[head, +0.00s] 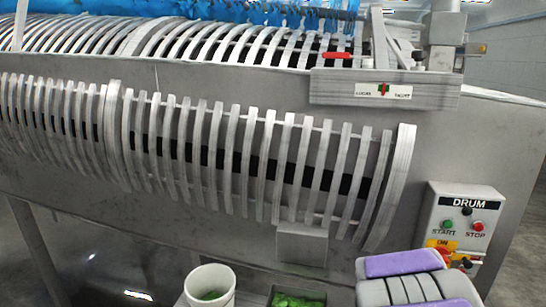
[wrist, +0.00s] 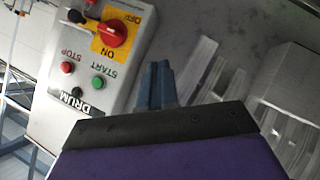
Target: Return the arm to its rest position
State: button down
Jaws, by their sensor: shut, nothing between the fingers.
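My gripper (wrist: 155,75) shows in the wrist view as two blue-grey fingers close together, shut and empty, beyond a dark edge and a purple body. My purple and grey arm (head: 415,285) rises at the bottom right of the head view; the fingertips cannot be made out there. The DRUM control box (head: 464,215) is just beyond the arm. In the wrist view the box (wrist: 65,115) appears upside down at the left, apart from the fingers in the picture. It has a green START button (wrist: 98,82), a red STOP button (wrist: 67,68) and a red knob (wrist: 112,33) on a yellow plate.
A large metal washer (head: 270,85) with slatted drum guards fills the head view. A white bucket (head: 210,287) with greens and a bin of greens (head: 298,298) stand low in front. A small metal box (head: 302,246) juts from the panel. Floor shows at the right.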

jog(key=s+a+f+g+y, duration=0.2)
jog(key=s+a+g+y, duration=0.35)
jog(key=s+a, duration=1)
jog(key=s+a+g+y, duration=0.1)
jog(key=s+a+g, duration=0.1)
jog(key=s, duration=1)
jog(key=s+a+g, duration=0.3)
jog(key=s+g, duration=0.1)
jog(key=s, duration=0.8)
jog(key=shift+s+a+r+y+b, duration=0.15)
jog(key=shift+r+y+b, duration=0.15)
jog(key=shift+y+b, duration=0.1)
